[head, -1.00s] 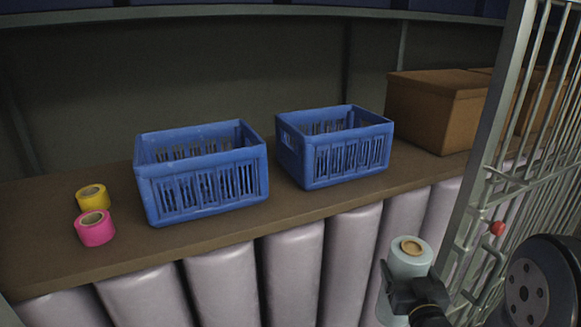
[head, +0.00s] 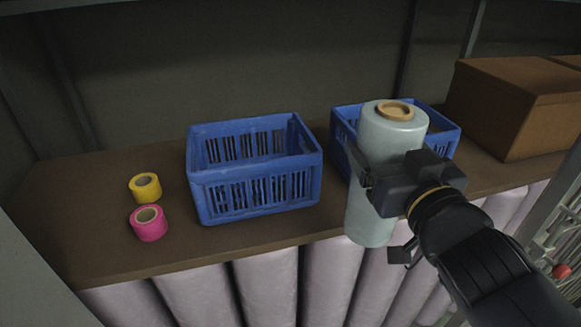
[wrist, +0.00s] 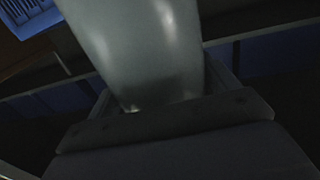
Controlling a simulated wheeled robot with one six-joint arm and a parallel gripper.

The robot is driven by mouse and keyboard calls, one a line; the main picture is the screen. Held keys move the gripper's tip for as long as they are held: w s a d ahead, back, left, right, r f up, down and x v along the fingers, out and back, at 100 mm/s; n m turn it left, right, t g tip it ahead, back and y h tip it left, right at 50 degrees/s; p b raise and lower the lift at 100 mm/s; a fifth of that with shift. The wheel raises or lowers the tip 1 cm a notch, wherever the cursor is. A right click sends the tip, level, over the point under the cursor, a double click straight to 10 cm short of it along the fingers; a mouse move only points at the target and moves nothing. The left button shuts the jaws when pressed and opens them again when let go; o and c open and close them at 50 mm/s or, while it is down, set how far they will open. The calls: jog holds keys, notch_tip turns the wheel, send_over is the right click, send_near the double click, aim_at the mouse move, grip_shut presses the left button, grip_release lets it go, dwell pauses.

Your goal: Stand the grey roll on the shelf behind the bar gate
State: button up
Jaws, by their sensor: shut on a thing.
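The grey roll (head: 376,218) is a pale cylinder with a tan core at its top. It is nearly upright in the head view, in front of the right blue crate. My gripper (head: 368,180) is shut on the roll around its middle. The roll also fills the top of the wrist view (wrist: 140,45), held between the jaws. The wooden shelf (head: 90,235) runs behind the roll. The roll's lower end shows over the shelf's front edge, and I cannot tell any contact. The bar gate (head: 565,250) shows at the right edge, with a red knob.
Two blue crates, left (head: 255,205) and right (head: 445,140), stand on the shelf. A yellow tape roll (head: 145,187) and a pink tape roll (head: 149,224) lie at left. A brown box (head: 515,110) is at right. The shelf's left end is bare around the tapes.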

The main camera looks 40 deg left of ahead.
jog(key=shift+s+a+r, duration=0.1)
jog(key=shift+s+r, duration=0.05)
jog(key=shift+r, duration=0.25)
jog(key=shift+w+a+f+b, duration=0.2)
jog(key=shift+f+b, duration=0.05)
jog(key=shift+b, duration=0.2)
jog(key=w+a+f+b, duration=0.1)
jog(key=w+a+f, duration=0.6)
jog(key=w+a, duration=0.2)
jog(key=shift+a+f+b, duration=0.15)
jog(key=shift+a+b, duration=0.2)
jog(key=shift+b, duration=0.05)
jog(key=shift+f, duration=0.2)
jog(key=o, duration=1.9)
jog(key=shift+o, duration=0.2)
